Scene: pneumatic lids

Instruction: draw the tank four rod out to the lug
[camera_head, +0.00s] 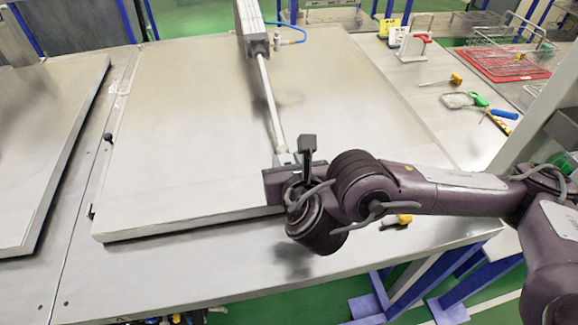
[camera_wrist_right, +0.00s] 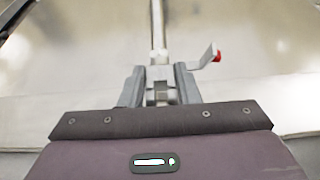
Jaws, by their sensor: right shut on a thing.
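A pneumatic cylinder (camera_head: 250,28) stands at the back of a flat metal lid (camera_head: 180,130). Its bright rod (camera_head: 268,95) reaches forward over the lid to my right gripper (camera_head: 288,160). In the right wrist view the rod (camera_wrist_right: 158,28) runs up from between the fingers of my right gripper (camera_wrist_right: 160,85), which are shut on the fitting at the rod's end (camera_wrist_right: 161,74). A small bracket with a red tip (camera_wrist_right: 212,57) stands just right of the fingers. My gripper and wrist hide the lug, if it is there. My left gripper is not in view.
Another lid (camera_head: 45,140) lies at the left. Another yellow-handled item (camera_head: 403,219) lies by my right wrist.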

